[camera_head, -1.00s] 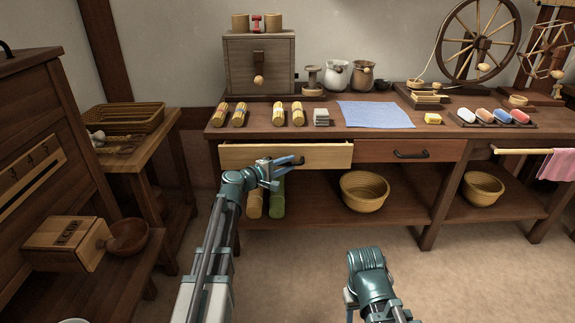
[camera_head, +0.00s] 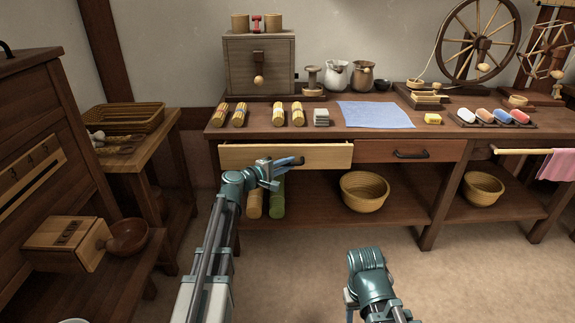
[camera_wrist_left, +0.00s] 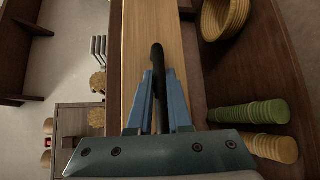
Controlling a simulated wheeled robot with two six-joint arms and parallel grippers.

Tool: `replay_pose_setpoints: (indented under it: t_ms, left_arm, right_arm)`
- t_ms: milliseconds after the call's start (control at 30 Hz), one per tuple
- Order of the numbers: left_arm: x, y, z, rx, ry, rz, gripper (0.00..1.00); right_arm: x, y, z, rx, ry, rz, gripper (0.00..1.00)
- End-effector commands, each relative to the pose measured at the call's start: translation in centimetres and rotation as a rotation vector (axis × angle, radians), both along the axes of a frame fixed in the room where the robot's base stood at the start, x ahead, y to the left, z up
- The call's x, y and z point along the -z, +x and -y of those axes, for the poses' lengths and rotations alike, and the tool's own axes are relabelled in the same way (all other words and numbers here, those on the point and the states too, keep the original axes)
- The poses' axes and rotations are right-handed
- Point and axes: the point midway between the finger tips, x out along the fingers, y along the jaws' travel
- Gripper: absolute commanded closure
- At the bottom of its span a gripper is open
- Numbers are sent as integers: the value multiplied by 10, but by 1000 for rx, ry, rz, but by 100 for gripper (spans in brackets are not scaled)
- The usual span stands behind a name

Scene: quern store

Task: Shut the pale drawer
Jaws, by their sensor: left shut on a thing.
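The pale drawer (camera_head: 240,156) is in the bench on the left, beside a red-brown drawer (camera_head: 425,151). Its front seems to stand a little forward of the red-brown one. My left gripper (camera_head: 288,161) is at the drawer front, shut on its dark handle. In the left wrist view, the blue fingers (camera_wrist_left: 160,97) close around the dark handle (camera_wrist_left: 158,62) against the pale wooden front (camera_wrist_left: 134,50). My right arm shows low in the head view, but its gripper cannot be made out.
The bench top (camera_head: 215,130) holds several yellow rolls, a blue cloth (camera_head: 376,114) and jugs. Baskets (camera_head: 364,190) and green and yellow rolls stand on the shelf below. A side table (camera_head: 150,150) is at left. The floor before the bench is clear.

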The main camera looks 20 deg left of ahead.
Motion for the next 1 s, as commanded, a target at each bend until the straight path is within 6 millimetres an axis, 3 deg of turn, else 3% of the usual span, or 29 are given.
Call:
replay_pose_setpoints:
  t_ms: [533,833,1000]
  left_arm:
    - [0,1,-1,-1,2,0,100]
    - [0,41,-12,-1,2,0,100]
    - [0,42,-13,-3,0,1,100]
  right_arm:
    - [0,0,0,0,0,0,50]
    - [0,0,0,0,0,0,50]
    - [0,0,0,0,0,0,50]
